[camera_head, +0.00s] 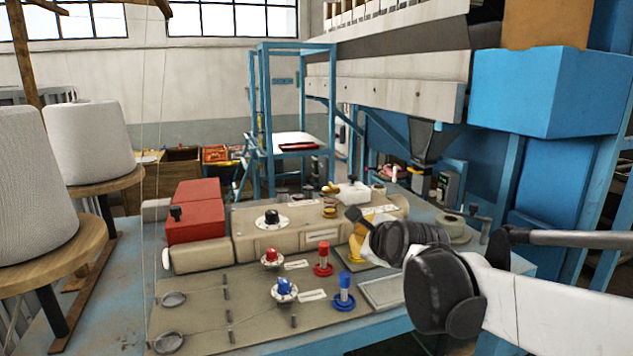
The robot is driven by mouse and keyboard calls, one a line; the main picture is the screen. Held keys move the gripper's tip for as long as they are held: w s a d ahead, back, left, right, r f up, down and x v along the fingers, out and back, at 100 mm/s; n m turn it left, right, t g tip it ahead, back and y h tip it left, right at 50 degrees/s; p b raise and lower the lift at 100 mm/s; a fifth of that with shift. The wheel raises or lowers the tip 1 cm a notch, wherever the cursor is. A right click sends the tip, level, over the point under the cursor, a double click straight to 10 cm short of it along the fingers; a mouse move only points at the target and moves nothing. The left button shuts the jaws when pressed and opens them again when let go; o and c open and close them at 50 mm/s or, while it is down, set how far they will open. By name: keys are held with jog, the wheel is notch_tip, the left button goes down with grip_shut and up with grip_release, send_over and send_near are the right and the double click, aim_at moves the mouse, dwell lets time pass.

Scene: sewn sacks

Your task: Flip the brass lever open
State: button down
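A yellow, brass-coloured upright piece (356,250) stands on a small yellow base on the bench machine, partly covered by my arm. It may be the brass lever, but its shape and position are too small and hidden to tell. A smaller brass-coloured knob (330,211) sits farther back on the beige housing. My gripper (357,218) is at the end of the dark wrist, just above and beside the yellow piece. Its fingers are not clearly seen, and I cannot tell whether it touches anything.
A red post (323,260) and a blue post (343,292) stand left of my arm. Red (271,257) and blue (284,289) dials and a black dial (271,217) are nearby. A red box (195,210) stands at left. White thread cones (88,140) stand at far left.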

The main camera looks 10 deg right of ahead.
aim_at(334, 187)
jog(key=w+r+m+p, duration=0.1)
jog(key=w+m, duration=0.2)
jog(key=w, duration=0.4)
jog(key=w+a+m+t+p, duration=0.1)
jog(key=w+m+p, duration=0.1)
jog(key=w, duration=0.6)
jog(key=shift+a+r+m, duration=0.15)
jog(key=shift+r+m, duration=0.25)
jog(key=shift+m, duration=0.3)
jog(key=shift+r, duration=0.1)
